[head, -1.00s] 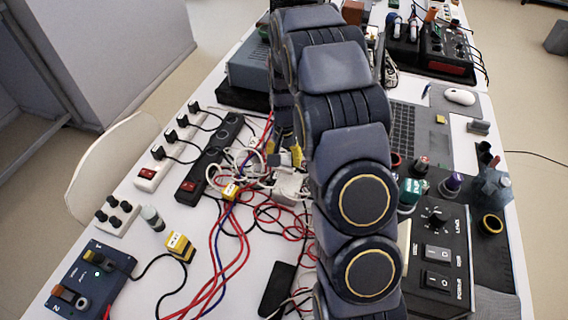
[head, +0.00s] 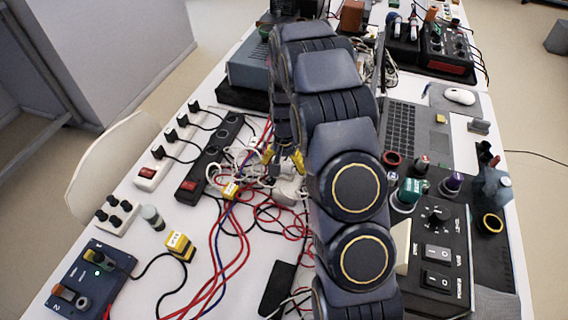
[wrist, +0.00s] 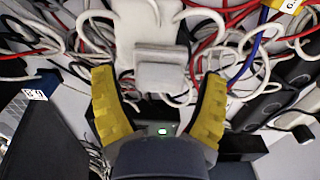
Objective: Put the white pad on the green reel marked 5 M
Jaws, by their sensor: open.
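My gripper (head: 283,160) is open over the cable tangle left of the arm, its two yellow fingers spread apart. In the wrist view, a white blocky thing (wrist: 155,42) with a flat squarish front lies ahead between the fingers (wrist: 158,82), among white cables. It may be the white pad, but I cannot tell for certain. I see no contact with the fingers. A green reel (head: 409,193) stands right of my arm, beside the black dial box. Its marking is too small to read.
A purple-topped reel (head: 452,184) and a red ring (head: 392,159) stand near the green reel. The black dial box (head: 440,262) is in front of them. Power strips (head: 207,160) and red and blue cables crowd the left. A laptop (head: 402,130) lies behind the reels.

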